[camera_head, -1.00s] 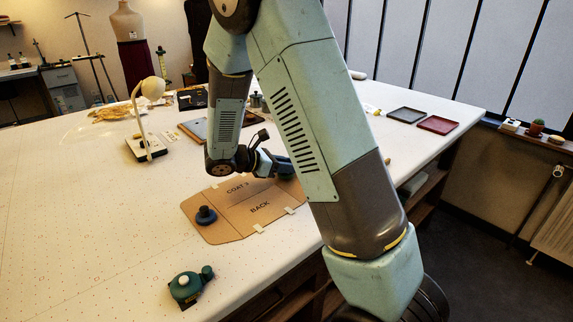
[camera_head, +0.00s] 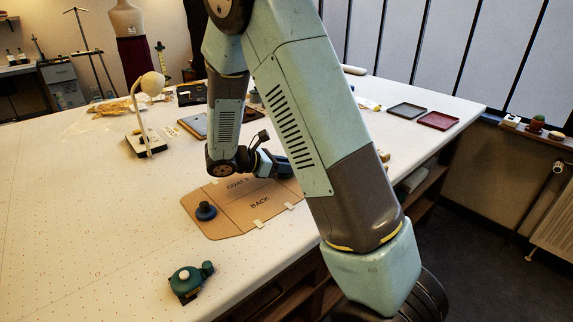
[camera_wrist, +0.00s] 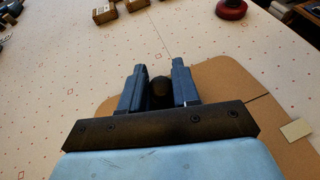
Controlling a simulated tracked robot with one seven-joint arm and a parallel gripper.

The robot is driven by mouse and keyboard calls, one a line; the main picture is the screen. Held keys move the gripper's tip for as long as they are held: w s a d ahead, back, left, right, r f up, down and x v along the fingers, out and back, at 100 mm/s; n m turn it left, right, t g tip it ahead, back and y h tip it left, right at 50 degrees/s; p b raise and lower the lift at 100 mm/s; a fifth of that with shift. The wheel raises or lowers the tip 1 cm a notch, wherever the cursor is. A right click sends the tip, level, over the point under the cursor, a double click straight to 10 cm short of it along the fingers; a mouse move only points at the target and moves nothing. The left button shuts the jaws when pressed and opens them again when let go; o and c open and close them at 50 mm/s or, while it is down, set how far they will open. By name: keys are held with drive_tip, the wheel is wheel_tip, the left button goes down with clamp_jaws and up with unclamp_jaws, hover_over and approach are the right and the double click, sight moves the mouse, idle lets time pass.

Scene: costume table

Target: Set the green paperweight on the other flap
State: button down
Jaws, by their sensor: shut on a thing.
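My gripper (camera_wrist: 160,82) is shut on a dark round knob (camera_wrist: 160,94) in the wrist view. I take this to be the green paperweight's knob; its body and colour are hidden. In the head view my gripper (camera_head: 283,164) is over the far right end of the folded cardboard pattern (camera_head: 233,222), marked "COAT" and "BACK", and the upper arm hides its tips. Whether the held piece touches the card, I cannot tell. A blue paperweight (camera_head: 206,211) with a knob stands on the pattern's left flap.
A dark green device (camera_head: 187,281) with a pale knob stands near the table's front edge. A lamp (camera_head: 148,110) stands behind left. Black (camera_head: 407,110) and red (camera_head: 437,121) trays lie at the right. Small boxes (camera_wrist: 104,12) and a red round thing (camera_wrist: 231,8) lie ahead in the wrist view.

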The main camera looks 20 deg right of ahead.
drive_tip(key=c, duration=0.8)
unclamp_jaws()
drive_tip(key=shift+o, duration=0.2)
drive_tip(key=v, duration=1.3)
drive_tip(key=shift+a, duration=0.3)
drive_tip(key=s+d+r+m+t+y, duration=0.1)
drive_tip(key=s+d+r+m+y, duration=0.3)
drive_tip(key=s, duration=0.4)
drive_tip(key=s+d+r+m+t+y, duration=0.1)
drive_tip(key=s+d+r+m+y, duration=0.3)
drive_tip(key=s+r+m, duration=0.2)
drive_tip(key=s+d+r+m+y, duration=0.4)
drive_tip(key=s+m, duration=0.4)
drive_tip(key=s, duration=0.2)
drive_tip(key=shift+d+r+t+y, duration=0.2)
drive_tip(key=shift+r+t+y, duration=0.25)
drive_tip(key=shift+r, duration=0.45)
drive_tip(key=shift+s+r+m+t+y, duration=0.3)
drive_tip(key=shift+s+m+t, duration=0.15)
drive_tip(key=shift+s+m, duration=0.3)
drive_tip(key=shift+c, duration=0.2)
